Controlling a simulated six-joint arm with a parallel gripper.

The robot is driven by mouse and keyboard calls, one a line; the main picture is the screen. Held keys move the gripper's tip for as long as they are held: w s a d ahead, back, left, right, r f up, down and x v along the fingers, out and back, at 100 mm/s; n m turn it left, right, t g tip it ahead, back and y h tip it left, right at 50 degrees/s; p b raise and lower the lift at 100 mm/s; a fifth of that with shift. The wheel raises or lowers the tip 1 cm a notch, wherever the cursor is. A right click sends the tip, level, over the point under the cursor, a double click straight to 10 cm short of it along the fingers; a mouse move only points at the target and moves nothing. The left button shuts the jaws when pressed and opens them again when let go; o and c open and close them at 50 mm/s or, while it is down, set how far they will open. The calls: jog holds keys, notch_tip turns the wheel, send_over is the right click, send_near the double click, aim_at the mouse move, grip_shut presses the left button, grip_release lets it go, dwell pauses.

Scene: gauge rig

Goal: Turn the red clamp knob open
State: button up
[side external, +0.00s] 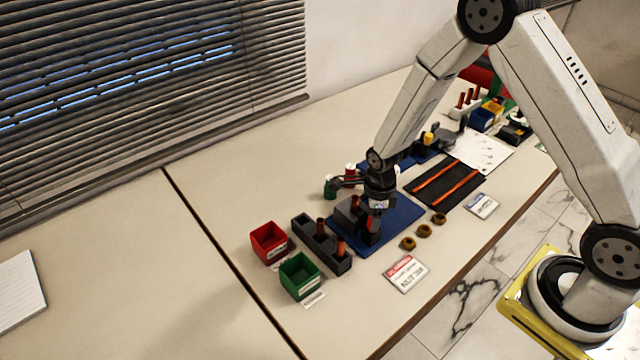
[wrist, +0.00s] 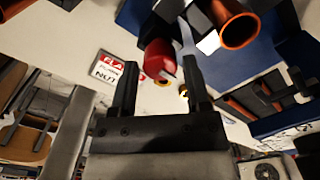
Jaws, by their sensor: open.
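The red clamp knob (wrist: 158,60) shows in the wrist view as a red rounded cylinder between the two fingers of my gripper (wrist: 160,78). The gripper is open, with a gap visible on each side of the knob near the fingertips. In the side external view my gripper (side external: 373,232) points down over the blue base plate (side external: 400,222). There the gripper largely hides the knob, and I cannot tell its outline. A copper-orange tube (wrist: 238,30) stands to the right of the knob in the wrist view.
A dark block with copper tubes (side external: 322,250), a red bin (side external: 268,240) and a green bin (side external: 299,278) stand left of the plate. Several brass nuts (side external: 424,231) and a red-and-white sign (side external: 405,273) lie in front.

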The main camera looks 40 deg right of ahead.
jog(key=shift+f, duration=0.45)
jog(key=shift+c, duration=0.2)
grip_shut()
